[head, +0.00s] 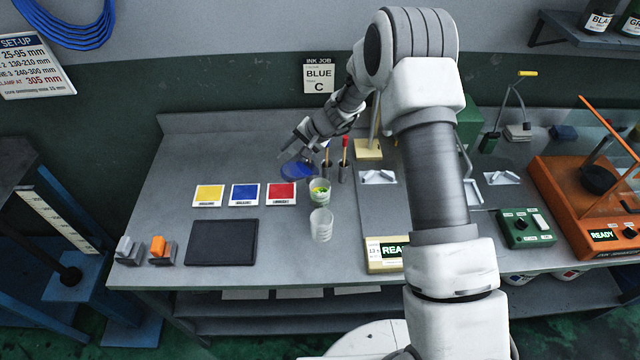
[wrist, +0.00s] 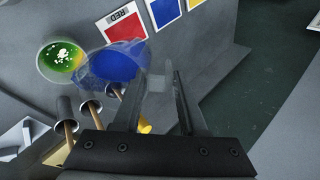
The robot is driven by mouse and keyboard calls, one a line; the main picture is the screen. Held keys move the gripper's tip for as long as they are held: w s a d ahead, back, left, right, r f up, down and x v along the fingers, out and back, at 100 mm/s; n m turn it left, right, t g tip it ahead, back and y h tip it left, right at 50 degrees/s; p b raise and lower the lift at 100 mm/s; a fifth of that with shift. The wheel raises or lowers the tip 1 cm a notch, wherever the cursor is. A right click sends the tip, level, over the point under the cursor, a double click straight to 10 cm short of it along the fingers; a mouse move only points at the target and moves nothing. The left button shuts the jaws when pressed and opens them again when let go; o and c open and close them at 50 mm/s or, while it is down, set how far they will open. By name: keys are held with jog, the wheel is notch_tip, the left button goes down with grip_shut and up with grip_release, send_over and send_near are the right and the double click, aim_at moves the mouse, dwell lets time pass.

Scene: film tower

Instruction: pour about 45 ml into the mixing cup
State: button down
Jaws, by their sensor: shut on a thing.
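My gripper (head: 300,147) is shut on a clear cup of blue ink (head: 297,170) above the back of the bench. In the wrist view, the blue ink (wrist: 112,64) shows beyond my fingers (wrist: 158,100), and the see-through wall reaches between them. The cup appears tilted. A clear cup with green and yellow contents (head: 320,188) stands in front and to the right of it; it also shows in the wrist view (wrist: 60,62), close beside the blue cup. An empty-looking clear cup with markings (head: 321,232) stands nearer the front. No label shows which is the mixing cup.
Yellow (head: 208,195), blue (head: 245,194) and red (head: 281,194) cards lie left of the cups. Upright tools in holders (head: 343,172) stand close behind the green cup. A dark mat (head: 222,243) lies front left. A scale (head: 385,254) reads READY.

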aim_at(284, 152)
jog(key=shift+w+a+r+p, duration=0.1)
jog(key=shift+a+r+p, duration=0.1)
jog(key=shift+p, duration=0.35)
jog(key=shift+p, duration=0.45)
jog(key=shift+w+a+f+h, duration=0.1)
jog(key=shift+a+f+h, duration=0.15)
jog(key=shift+f+h, duration=0.1)
jog(key=shift+w+a+f+g+h, duration=0.5)
jog(key=shift+a+f+h, duration=0.1)
jog(key=shift+a, duration=0.15)
jog(key=shift+a+f, duration=0.1)
jog(key=shift+w+a+f+g+h, duration=0.2)
jog(key=shift+a+f+h, duration=0.05)
jog(key=shift+a+h, duration=0.15)
jog(key=shift+w+a+f+g+h, duration=0.2)
jog(key=shift+a+f+h, duration=0.05)
jog(key=shift+a, duration=0.15)
jog(key=a+f+h+b, duration=0.1)
jog(key=b, duration=0.1)
jog(key=w+a+f+g+h+b, duration=0.1)
jog(key=b, duration=0.2)
jog(key=w+a+f+g+h+b, duration=0.1)
jog(key=f+b, duration=0.1)
jog(key=shift+b, duration=0.3)
